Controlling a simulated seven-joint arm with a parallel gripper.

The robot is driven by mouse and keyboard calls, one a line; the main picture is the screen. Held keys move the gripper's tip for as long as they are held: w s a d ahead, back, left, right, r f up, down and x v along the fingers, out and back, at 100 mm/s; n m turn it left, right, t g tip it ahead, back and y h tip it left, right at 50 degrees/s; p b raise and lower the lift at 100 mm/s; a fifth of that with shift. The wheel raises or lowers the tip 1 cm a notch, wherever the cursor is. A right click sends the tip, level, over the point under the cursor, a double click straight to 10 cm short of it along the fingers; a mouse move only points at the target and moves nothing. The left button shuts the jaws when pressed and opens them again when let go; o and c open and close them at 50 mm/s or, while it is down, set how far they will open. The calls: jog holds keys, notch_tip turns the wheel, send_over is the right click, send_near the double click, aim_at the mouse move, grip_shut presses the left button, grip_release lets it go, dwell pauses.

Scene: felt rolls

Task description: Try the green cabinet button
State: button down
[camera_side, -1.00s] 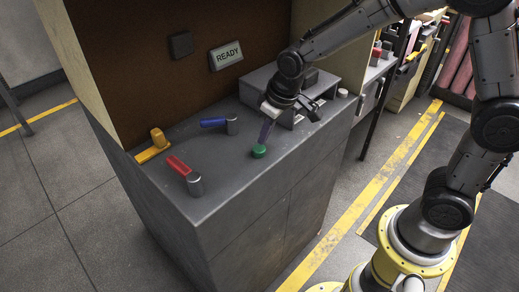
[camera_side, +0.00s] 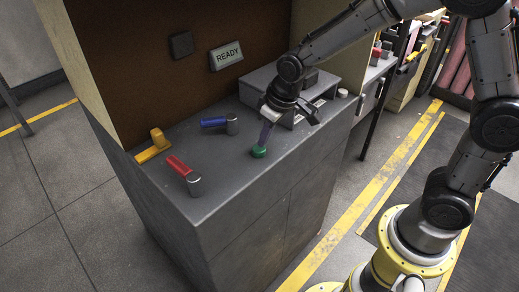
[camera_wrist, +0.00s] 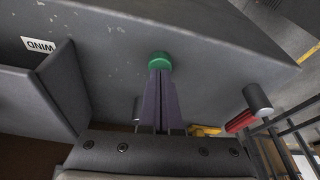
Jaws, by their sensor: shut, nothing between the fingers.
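The green button (camera_side: 258,152) is a short round knob on the grey cabinet top, near its front edge. My gripper (camera_side: 263,143) points down at it, with its fingers shut and empty. In the side view the fingertips are at the top of the button. In the wrist view the green button (camera_wrist: 159,61) sits right at the ends of the purple fingers (camera_wrist: 160,72), which hide part of it. I cannot tell whether the button is pressed down.
A red-handled lever (camera_side: 180,167), a blue-handled lever (camera_side: 214,122) and a yellow handle (camera_side: 155,146) stand left of the button. A grey raised box (camera_side: 262,80) is behind my gripper. A READY sign (camera_side: 226,55) is on the brown back panel.

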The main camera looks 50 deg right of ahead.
aim_at(265, 151)
jog(key=shift+f, duration=1.2)
jog(key=shift+r, duration=3.05)
